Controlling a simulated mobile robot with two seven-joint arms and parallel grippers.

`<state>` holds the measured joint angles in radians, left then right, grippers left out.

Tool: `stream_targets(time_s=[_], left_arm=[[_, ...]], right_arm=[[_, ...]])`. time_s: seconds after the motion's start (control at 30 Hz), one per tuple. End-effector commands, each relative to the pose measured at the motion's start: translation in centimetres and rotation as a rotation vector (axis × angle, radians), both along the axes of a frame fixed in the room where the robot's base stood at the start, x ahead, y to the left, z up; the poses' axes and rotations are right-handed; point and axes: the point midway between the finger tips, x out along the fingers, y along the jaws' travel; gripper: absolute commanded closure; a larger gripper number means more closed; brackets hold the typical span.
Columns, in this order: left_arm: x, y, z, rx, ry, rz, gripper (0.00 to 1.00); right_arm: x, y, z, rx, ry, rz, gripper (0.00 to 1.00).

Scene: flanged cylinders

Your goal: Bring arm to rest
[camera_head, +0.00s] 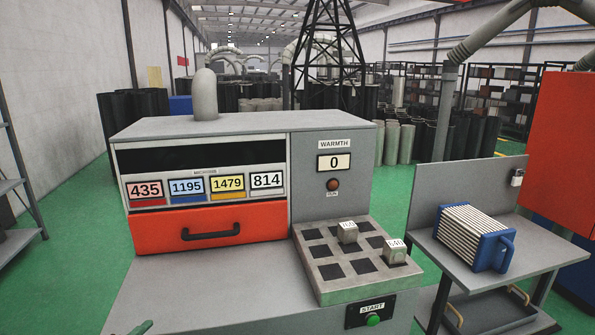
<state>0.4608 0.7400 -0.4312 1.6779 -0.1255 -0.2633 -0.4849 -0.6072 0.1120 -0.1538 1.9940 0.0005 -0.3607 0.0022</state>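Neither of my grippers can be made out in this view. A small green tip (141,327) shows at the bottom edge on the left, and I cannot tell what it belongs to. A grey machine (240,124) stands ahead, with its red drawer (209,234) shut. A metal tray (330,271) with dark square recesses lies at its right front. Two small labelled metal blocks, one near the middle (347,232) and one at the right (395,252), stand on the tray.
The machine's green START button (373,320) is at the front. The WARMTH display (334,162) reads 0. A blue ribbed unit (473,238) sits on a grey side table (444,254) at the right. The grey counter (215,285) below the drawer is mostly clear.

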Motion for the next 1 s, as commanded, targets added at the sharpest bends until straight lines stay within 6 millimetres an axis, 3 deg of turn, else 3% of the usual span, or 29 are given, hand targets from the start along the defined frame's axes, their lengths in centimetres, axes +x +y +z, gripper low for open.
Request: stream_targets(time_s=[0.27, 0.4, 0.6, 0.8, 1.0], left_arm=[[-6.9, -4.7, -6.4, -0.265, 0.164, 0.046, 0.59], [-12.6, -7.5, -10.2, -0.453, 0.283, 0.11, 0.59], [-21.9, -10.7, -14.3, -0.732, 0.459, 0.264, 0.59], [-31.0, -12.6, -16.5, -0.971, 0.603, 0.465, 0.59], [-37.0, -13.2, -17.3, -1.107, 0.68, 0.624, 0.59]], right_arm=[[0.9, -0.1, 0.9, -0.001, -0.022, -0.001, 0.64], [1.3, -0.1, 1.4, -0.003, -0.032, -0.001, 0.64], [1.6, -0.2, 2.2, -0.004, -0.047, 0.0, 0.64], [2.1, -0.4, 3.0, -0.01, -0.064, 0.006, 0.64], [2.4, -0.5, 3.5, -0.013, -0.074, 0.008, 0.64]])
